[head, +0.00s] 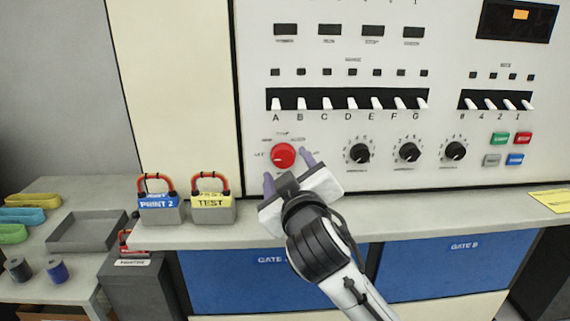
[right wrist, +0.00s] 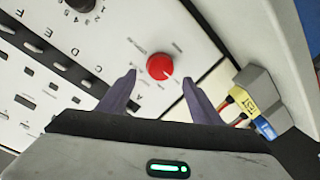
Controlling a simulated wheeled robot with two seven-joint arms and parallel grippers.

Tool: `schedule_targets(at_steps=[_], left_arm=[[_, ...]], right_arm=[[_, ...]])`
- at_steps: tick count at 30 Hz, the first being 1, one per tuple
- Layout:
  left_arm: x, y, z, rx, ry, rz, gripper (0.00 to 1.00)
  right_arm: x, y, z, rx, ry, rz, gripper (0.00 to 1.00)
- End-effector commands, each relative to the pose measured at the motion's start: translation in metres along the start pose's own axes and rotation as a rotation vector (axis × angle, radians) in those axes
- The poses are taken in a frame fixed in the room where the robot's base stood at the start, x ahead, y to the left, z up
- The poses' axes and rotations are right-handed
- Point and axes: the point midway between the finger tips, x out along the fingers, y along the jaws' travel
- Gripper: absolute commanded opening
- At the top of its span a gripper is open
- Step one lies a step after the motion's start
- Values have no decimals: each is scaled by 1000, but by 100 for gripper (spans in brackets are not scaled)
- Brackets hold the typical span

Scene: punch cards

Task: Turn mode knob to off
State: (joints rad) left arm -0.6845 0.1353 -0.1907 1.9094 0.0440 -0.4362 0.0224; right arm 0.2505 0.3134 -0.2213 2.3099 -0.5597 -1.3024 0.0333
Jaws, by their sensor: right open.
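The red mode knob (head: 284,156) is on the white panel, below the row of white toggle switches and left of the black dials. Small labels surround it, too small to read surely. My right gripper (head: 286,169) is open just below and in front of the knob in the head view. In the right wrist view the knob (right wrist: 160,67) shows between and beyond the two purple fingertips (right wrist: 160,80), with a pale pointer mark at its lower right edge. The fingers appear apart from the knob. My left gripper is not in view.
Black dials (head: 358,152) and coloured buttons (head: 500,139) lie to the right. A grey tray (head: 88,232) is on the left table.

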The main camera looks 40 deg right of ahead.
Motion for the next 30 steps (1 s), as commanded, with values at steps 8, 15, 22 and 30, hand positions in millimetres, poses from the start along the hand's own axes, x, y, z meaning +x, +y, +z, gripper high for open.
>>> schedule_targets(at_steps=[8, 15, 22, 30], left_arm=[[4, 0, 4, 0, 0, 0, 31], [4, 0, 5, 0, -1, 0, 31], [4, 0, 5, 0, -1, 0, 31], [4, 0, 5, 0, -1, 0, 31]], right_arm=[[-45, -1, 0, 1, 0, -1, 59], [-54, 0, 0, -1, -1, 1, 59], [-53, 0, 0, -1, -1, 1, 59], [-53, 0, 0, -1, -1, 1, 59]])
